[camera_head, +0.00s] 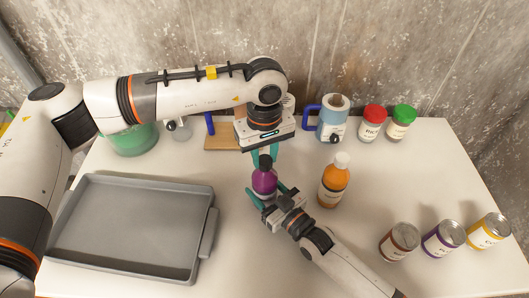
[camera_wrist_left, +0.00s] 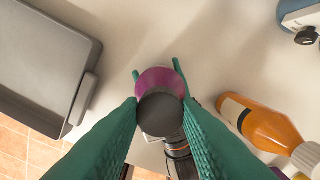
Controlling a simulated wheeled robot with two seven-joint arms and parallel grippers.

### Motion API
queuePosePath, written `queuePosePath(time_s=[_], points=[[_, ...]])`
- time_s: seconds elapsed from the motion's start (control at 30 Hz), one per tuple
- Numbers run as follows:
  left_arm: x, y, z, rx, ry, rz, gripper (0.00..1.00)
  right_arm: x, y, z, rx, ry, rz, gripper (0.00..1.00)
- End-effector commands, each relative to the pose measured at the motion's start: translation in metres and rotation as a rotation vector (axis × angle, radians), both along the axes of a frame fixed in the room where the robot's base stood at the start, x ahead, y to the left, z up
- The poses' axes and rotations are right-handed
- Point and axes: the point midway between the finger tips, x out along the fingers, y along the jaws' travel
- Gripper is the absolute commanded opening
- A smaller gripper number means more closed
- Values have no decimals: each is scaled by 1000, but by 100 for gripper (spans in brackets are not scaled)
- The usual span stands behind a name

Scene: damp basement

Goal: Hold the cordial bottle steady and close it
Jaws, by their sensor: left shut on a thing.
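The purple cordial bottle (camera_head: 264,182) stands upright on the white table. Its dark grey cap (camera_wrist_left: 160,113) is at the top of the bottle; I cannot tell whether it is seated on the neck. My left gripper (camera_head: 264,156) comes from above and is shut on the cap, one teal finger on each side. My right gripper (camera_head: 268,194) comes from the front right, its fingers around the bottle's body. In the left wrist view the cap hides most of the purple body (camera_wrist_left: 160,78), and the right fingertips show beyond it.
An orange bottle (camera_head: 334,182) stands close on the right. A grey tray (camera_head: 211,210) lies left. Several cans (camera_head: 442,240) stand front right.

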Motion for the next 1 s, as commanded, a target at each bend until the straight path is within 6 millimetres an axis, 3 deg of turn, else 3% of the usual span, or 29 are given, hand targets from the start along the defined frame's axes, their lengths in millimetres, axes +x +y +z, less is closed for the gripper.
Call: queuePosePath(time_s=[0.5,0.83,0.87,1.0], points=[[0,1,0,1,1,-743,6,0,0,0,1,2,-1,25],[0,1,0,2,2,-818,6,0,-1,0,1,2,-2,25],[0,1,0,2,2,-818,35,0,-1,0,2,3,-2,25],[0,1,0,2,2,-817,55,0,-1,0,1,2,-1,25]])
